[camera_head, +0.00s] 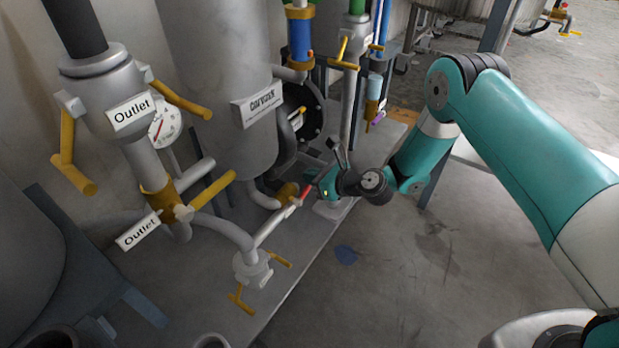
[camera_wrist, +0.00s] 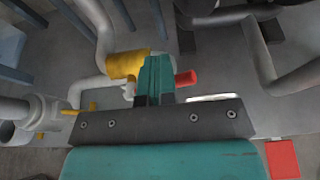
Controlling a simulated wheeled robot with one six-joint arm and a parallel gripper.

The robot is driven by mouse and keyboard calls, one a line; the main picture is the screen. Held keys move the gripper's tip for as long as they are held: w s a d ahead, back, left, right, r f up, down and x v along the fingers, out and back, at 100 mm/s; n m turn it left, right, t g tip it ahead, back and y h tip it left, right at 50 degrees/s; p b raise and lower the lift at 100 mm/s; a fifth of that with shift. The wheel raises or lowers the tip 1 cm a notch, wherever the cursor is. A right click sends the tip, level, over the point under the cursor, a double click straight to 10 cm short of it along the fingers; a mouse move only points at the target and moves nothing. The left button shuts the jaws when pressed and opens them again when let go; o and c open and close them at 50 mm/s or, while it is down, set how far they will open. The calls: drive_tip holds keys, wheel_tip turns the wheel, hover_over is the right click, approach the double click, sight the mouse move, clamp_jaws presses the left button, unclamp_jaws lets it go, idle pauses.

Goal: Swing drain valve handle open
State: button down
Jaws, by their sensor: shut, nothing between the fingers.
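A short red handle (camera_head: 307,191) sits on a drain valve with a brass body (camera_head: 287,190), low on the pipework beside the grey vessel. The red handle also shows in the wrist view (camera_wrist: 186,77), just right of my fingers, with the brass body (camera_wrist: 126,65) behind and left of them. My gripper (camera_head: 322,184) is shut and empty, its teal fingers (camera_wrist: 156,68) together close to the handle. Whether they touch it I cannot tell. The fingers hide part of the valve and the handle's inner end.
Pipes with yellow-handled valves and "Outlet" signs (camera_head: 130,112) stand at left. A lower pipe with yellow handles (camera_head: 240,300) is in front of the drain valve. The grey vessel (camera_head: 225,90) stands behind. Open floor (camera_head: 400,270) lies to the right.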

drive_tip(key=shift+w+d+f, duration=0.2)
drive_tip(key=shift+w+f, duration=0.05)
drive_tip(key=shift+f, duration=0.1)
drive_tip(key=shift+w+d+f+b, duration=0.35)
drive_tip(key=shift+w+f+b, duration=0.05)
drive_tip(key=shift+f+b, duration=0.3)
drive_tip(key=shift+r+p, duration=0.5)
drive_tip(key=shift+p, duration=0.05)
idle(0.4)
